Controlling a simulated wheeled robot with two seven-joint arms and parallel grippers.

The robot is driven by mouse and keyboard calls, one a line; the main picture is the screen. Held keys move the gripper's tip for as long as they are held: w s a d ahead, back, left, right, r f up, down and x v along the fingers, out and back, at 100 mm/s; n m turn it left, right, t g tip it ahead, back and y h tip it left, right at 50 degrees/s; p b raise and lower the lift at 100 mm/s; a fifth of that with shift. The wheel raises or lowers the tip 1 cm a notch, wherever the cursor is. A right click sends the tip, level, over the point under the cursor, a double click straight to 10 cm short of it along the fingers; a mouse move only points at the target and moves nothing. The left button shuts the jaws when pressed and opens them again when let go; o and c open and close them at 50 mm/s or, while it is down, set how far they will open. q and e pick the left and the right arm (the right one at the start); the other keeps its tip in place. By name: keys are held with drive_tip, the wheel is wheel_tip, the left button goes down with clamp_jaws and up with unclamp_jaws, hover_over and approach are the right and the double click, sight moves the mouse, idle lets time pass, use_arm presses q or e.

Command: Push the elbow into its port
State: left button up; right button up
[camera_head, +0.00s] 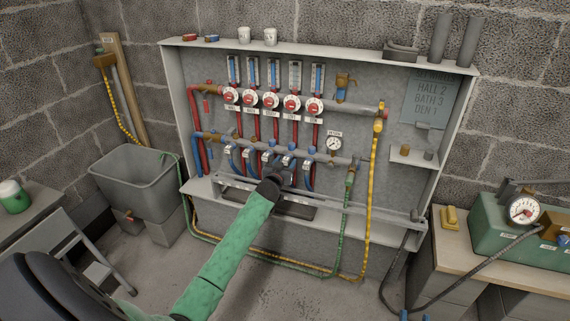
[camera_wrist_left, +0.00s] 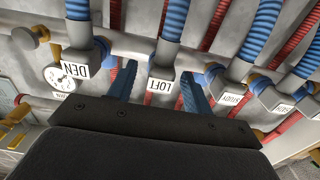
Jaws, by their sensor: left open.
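The grey LOFT elbow (camera_wrist_left: 165,56), with a white label and a blue corrugated conduit, is in the middle of the left wrist view. My left gripper (camera_wrist_left: 159,74) is open, with one blue finger on each side of this elbow. I cannot tell whether the fingers touch it or how deep the elbow sits in its port. In the head view my left gripper (camera_head: 284,175) is at the lower manifold pipe (camera_head: 256,145), at the end of my green arm, and partly hides the elbows there. My right gripper is not in view.
The DEN elbow (camera_wrist_left: 90,62) and the neighbouring elbow (camera_wrist_left: 232,92) stand close on either side. A pressure gauge (camera_head: 334,144) sits right of the elbows. Red valves (camera_head: 270,101) line the upper manifold. A yellow hose (camera_head: 371,200) and green hose (camera_head: 346,215) hang at the right.

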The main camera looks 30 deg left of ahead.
use_arm(q)
drive_tip(key=shift+s, duration=0.1)
drive_tip(key=v, duration=0.7)
drive_tip(key=shift+s, duration=0.3)
